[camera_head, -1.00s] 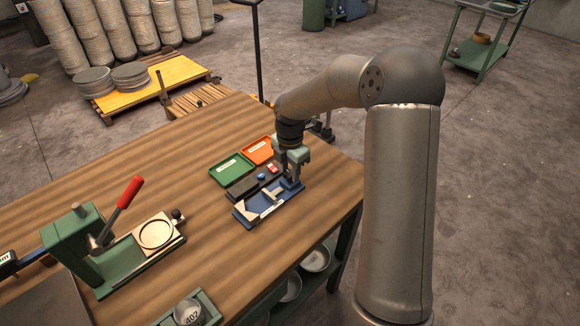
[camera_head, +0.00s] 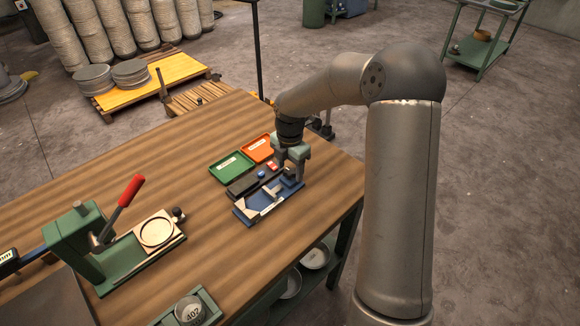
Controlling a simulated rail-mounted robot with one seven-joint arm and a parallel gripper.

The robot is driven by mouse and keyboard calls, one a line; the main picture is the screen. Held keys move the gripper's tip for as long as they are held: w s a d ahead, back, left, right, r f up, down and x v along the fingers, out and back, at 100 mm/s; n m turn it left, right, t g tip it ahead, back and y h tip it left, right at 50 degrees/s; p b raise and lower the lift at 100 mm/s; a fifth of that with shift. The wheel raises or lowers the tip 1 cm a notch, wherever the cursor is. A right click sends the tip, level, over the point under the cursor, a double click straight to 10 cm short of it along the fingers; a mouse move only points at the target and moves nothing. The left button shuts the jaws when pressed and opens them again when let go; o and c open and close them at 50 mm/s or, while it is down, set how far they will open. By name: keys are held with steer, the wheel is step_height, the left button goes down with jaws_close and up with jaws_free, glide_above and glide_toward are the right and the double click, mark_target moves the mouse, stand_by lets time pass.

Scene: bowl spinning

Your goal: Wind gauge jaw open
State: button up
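The wind gauge (camera_head: 251,210) is a small blue fixture with silver, caliper-like jaw parts on top. It lies flat on the wooden table, in the middle of the view. My gripper (camera_head: 291,172) points down over the right end of the gauge, by a small dark and yellowish part that looks like a knob. The fingers look spaced apart around this part. I cannot tell whether they touch it, as the fingers partly hide it.
A green tray (camera_head: 231,168) and an orange tray (camera_head: 257,149) lie behind the gauge, with a dark block (camera_head: 243,186) holding small blue and red pieces between. A green press (camera_head: 75,245) with a red-handled lever stands left. The wooden table (camera_head: 190,160) is clear between.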

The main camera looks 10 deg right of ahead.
mark_target(290, 171)
step_height(290, 171, up, 17)
steer(key=b, duration=0.1)
steer(key=shift+r+b, duration=0.2)
steer(key=shift+b, duration=0.2)
steer(key=shift+s, duration=0.1)
steer(key=s+f+m, duration=0.3)
steer(key=s+m, duration=0.9)
steer(key=s, duration=0.3)
steer(key=s+f+m, duration=0.4)
steer(key=s+m, duration=0.8)
steer(key=s, duration=0.3)
steer(key=shift+s+t, duration=0.35)
steer(key=shift+t, duration=0.05)
